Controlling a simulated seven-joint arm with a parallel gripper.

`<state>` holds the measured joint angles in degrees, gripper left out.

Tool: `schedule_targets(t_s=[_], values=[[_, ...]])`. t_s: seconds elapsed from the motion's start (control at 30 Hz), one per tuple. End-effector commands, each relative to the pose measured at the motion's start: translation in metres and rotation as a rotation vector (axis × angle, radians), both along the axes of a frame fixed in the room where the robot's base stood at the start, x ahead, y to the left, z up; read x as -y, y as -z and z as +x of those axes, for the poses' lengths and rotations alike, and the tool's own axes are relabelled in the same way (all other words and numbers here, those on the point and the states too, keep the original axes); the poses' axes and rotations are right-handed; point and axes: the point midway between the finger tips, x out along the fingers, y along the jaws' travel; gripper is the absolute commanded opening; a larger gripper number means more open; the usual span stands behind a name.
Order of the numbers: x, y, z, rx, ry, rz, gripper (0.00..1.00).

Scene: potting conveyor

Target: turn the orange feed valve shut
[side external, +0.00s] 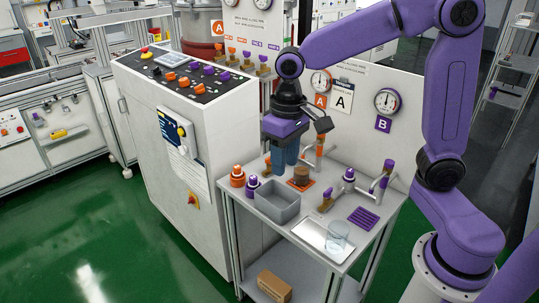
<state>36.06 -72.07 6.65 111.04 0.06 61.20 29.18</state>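My gripper (285,157) points down over the small white worktable, its blue fingers close together; I cannot tell whether they are open or shut. Smaller orange-handled valves (246,55) sit in a row on the back panel, beside purple ones. Which orange valve is the feed valve is not readable. A brown pot-like object (301,175) stands on an orange pad, right of and below the fingers.
A grey bin (276,203) stands below my gripper. Orange (237,177) and purple (252,184) bottle-like items stand left of it. A control cabinet (165,135) stands left.

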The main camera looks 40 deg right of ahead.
Motion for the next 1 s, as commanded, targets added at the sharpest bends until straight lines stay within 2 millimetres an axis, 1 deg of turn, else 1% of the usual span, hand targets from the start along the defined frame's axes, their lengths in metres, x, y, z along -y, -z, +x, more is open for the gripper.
schedule_targets(t_s=[0.03,0.1,0.17,0.2,0.27,0.3,0.4,0.47,0.5,0.57,0.6,0.67,0.7,0.77,0.8,0.9,1.0], values=[[0.002,0.0,0.021,-0.003,0.087,-0.002,0.37],[0.006,0.0,0.048,-0.005,0.21,-0.001,0.37],[0.012,0.0,0.07,-0.007,0.313,-0.002,0.37],[0.017,0.001,0.085,-0.007,0.384,-0.001,0.37],[0.026,0.002,0.106,-0.01,0.489,-0.001,0.37],[0.032,0.003,0.12,-0.01,0.558,-0.001,0.37],[0.052,0.007,0.153,-0.013,0.734,-0.001,0.37],[0.066,0.01,0.172,-0.014,0.839,0.0,0.37],[0.076,0.012,0.183,-0.015,0.909,-0.001,0.37],[0.092,0.016,0.199,-0.016,1.014,0.0,0.37],[0.104,0.018,0.209,-0.017,1.084,0.0,0.37],[0.122,0.022,0.223,-0.017,1.189,0.0,0.37],[0.134,0.025,0.231,-0.018,1.258,0.0,0.37],[0.153,0.03,0.241,-0.02,1.356,0.001,0.37],[0.165,0.033,0.247,-0.02,1.418,0.002,0.37],[0.191,0.04,0.256,-0.021,1.545,0.002,0.37],[0.209,0.044,0.261,-0.022,1.632,0.003,0.37]])
